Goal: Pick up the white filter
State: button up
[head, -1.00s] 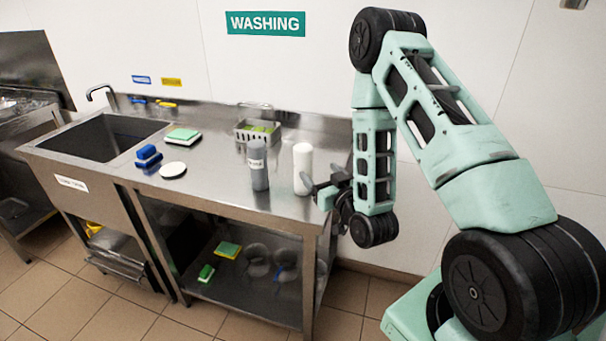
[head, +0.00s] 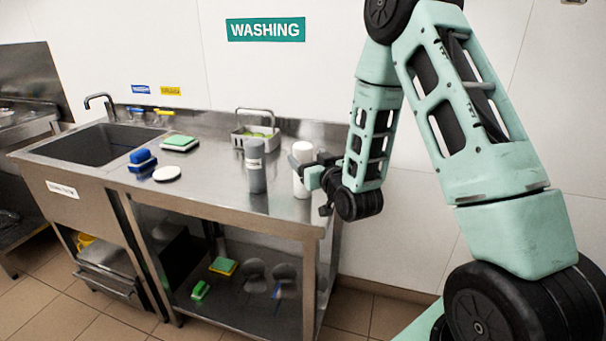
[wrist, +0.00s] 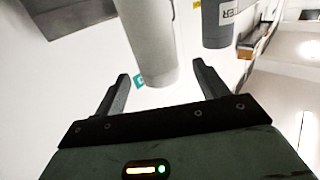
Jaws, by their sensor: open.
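The white filter, a tall white cylinder (head: 301,154), stands upright near the right end of the steel counter. My gripper (head: 314,182) is at its right side, level with its middle, and one finger overlaps it in the head view. In the wrist view the white filter (wrist: 150,35) shows ahead, its end in the gap between the two spread fingers of my gripper (wrist: 161,72). The gripper is open and holds nothing. I cannot tell whether a finger touches the filter.
A grey labelled cylinder (head: 255,168) stands close left of the white filter. A wire-handled basket (head: 240,137) is behind it. A white disc (head: 167,174), a blue brush (head: 142,160) and green sponges (head: 180,141) lie further left, near the sink (head: 95,143). The wall is behind.

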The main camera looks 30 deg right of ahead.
jog(key=w, duration=0.1)
jog(key=w+p, duration=0.1)
jog(key=w, duration=0.1)
jog(key=w+d+p, duration=0.1)
jog(key=w, duration=0.1)
jog(key=shift+w+r, duration=0.2)
jog(key=shift+w, duration=0.05)
jog(key=shift+w+f, duration=0.1)
jog(key=shift+w, duration=0.25)
jog(key=shift+c, duration=0.3)
grip_shut()
